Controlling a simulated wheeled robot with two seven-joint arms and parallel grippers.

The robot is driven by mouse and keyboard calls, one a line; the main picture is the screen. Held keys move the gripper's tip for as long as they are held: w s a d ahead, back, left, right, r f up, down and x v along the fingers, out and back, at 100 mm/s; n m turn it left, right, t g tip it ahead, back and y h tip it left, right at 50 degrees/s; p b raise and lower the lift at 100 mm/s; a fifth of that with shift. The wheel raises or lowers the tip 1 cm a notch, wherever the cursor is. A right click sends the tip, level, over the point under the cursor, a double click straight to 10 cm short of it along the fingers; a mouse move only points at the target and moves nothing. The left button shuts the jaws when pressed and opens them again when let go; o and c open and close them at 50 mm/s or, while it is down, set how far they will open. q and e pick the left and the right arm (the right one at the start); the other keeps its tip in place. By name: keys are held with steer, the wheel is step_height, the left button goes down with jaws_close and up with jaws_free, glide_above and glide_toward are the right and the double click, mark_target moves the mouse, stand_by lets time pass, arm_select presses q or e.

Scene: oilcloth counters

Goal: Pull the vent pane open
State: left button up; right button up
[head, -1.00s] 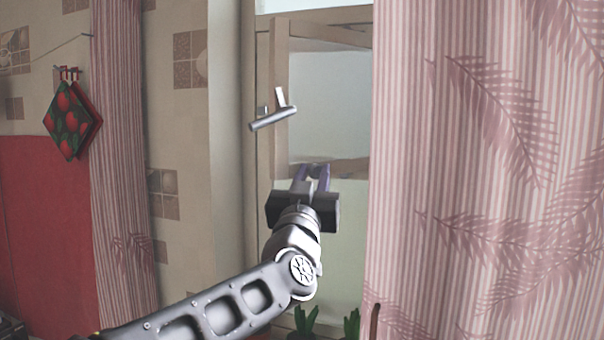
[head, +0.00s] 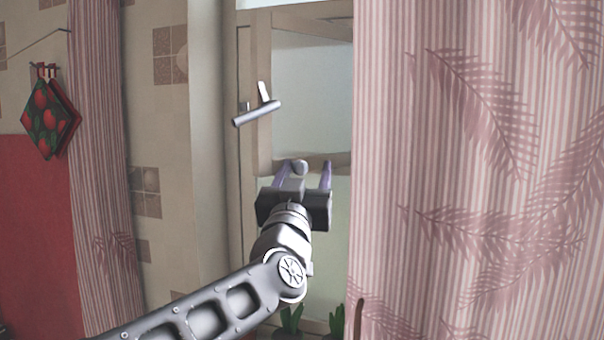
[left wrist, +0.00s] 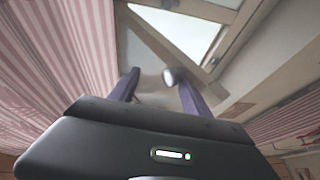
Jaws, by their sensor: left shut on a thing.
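The vent pane (head: 312,90) is a glazed sash in a pale wooden frame, at the upper middle of the head view. A silver lever handle (head: 257,113) sits at its left stile. My left gripper (head: 304,172) is at the pane's bottom rail, below and right of the lever. Its purple fingers stand apart, with a small round pale knob (head: 299,167) between them, nearer the left finger. In the left wrist view the knob (left wrist: 172,76) shows beside the right fingertip, before the tilted pane frame. The grip contact is partly hidden. My right gripper is out of view.
A pink striped curtain (head: 470,170) hangs close on the right, and a narrower one (head: 100,160) on the left. Potted plants (head: 290,322) stand below the window. Potholders (head: 48,118) hang on the far left wall.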

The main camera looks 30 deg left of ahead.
arm_select(q)
steer(key=b+v, duration=0.2)
steer(key=v, duration=0.4)
steer(key=shift+s+f, duration=0.25)
steer(key=shift+s, duration=0.1)
steer(key=shift+a, duration=0.15)
